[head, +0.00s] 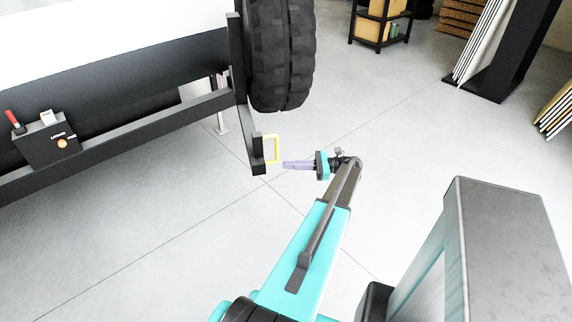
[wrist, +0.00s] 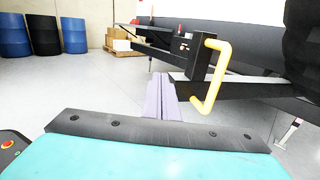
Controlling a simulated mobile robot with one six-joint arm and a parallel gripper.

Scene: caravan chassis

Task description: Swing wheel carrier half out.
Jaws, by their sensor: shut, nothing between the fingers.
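The wheel carrier (head: 254,141) is a dark arm with a spare tyre (head: 280,55) mounted on it, beside the caravan's rear. A yellow D-shaped handle (head: 278,149) sticks out from its lower end. The handle also shows in the wrist view (wrist: 227,75), large and close on the right. My gripper (head: 285,165) is shut and empty, its purple fingers pointing toward the handle. In the head view the fingertips are just right of and slightly below the handle. In the wrist view my fingers (wrist: 161,90) lie left of the handle, apart from it.
A dark box with a red lever (head: 45,140) sits on the caravan frame (head: 120,145) at left. A shelf (head: 380,25) stands at the back. Blue barrels (wrist: 42,35) and cardboard boxes (wrist: 120,40) stand far off. The grey floor around the handle is clear.

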